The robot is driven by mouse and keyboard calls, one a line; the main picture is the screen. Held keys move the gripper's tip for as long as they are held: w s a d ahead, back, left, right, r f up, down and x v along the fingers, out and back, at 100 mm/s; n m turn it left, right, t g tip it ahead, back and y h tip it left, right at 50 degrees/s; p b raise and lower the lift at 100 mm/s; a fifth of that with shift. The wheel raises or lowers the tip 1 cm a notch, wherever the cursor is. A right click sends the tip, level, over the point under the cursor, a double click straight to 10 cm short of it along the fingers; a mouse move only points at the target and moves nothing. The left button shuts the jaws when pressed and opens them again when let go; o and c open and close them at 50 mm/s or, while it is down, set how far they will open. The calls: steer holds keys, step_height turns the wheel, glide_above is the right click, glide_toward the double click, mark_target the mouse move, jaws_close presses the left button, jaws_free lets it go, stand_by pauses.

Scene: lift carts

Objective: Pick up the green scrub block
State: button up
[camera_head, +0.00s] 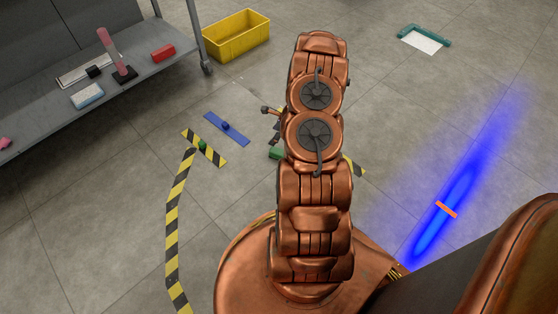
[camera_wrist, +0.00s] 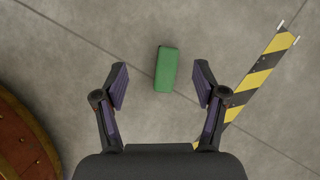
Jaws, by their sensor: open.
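The green scrub block (camera_wrist: 166,69) lies on the grey floor in the wrist view, its long side running roughly up and down the picture. My gripper (camera_wrist: 161,83) is open, with one finger to the left of the block and one to the right, both apart from it. In the head view the block (camera_head: 276,153) shows just left of my arm, partly hidden by it. My gripper (camera_head: 271,110) is mostly hidden behind the arm in that view; only a small part sticks out on the left.
Yellow-black floor tape (camera_wrist: 262,77) runs right of the block. A blue strip (camera_head: 227,129) and a small dark green object (camera_head: 203,146) lie to the left. A grey cart shelf (camera_head: 125,92) holds several items. A yellow bin (camera_head: 236,37) stands at the back. Floor around the block is clear.

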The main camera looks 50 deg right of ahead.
steer(key=s+d+f, duration=0.1)
steer(key=f, duration=0.1)
steer(key=s+d+f+m+b, duration=0.1)
steer(key=f, duration=0.2)
steer(key=s+d+f+m, duration=0.1)
steer(key=f, duration=0.2)
steer(key=shift+s+d+h+b, duration=0.1)
steer(key=shift+s+h+b, duration=0.15)
steer(key=shift+h+b, duration=0.1)
steer(key=shift+f, duration=0.35)
steer(key=shift+w+a+b+x, duration=0.1)
steer(key=shift+b+x, duration=0.9)
steer(key=shift+x, duration=0.7)
steer(key=shift+w+a+b+x, duration=0.1)
steer(key=shift+b+x, duration=0.85)
steer(key=shift+x, duration=0.8)
steer(key=shift+r, duration=0.15)
jaws_close()
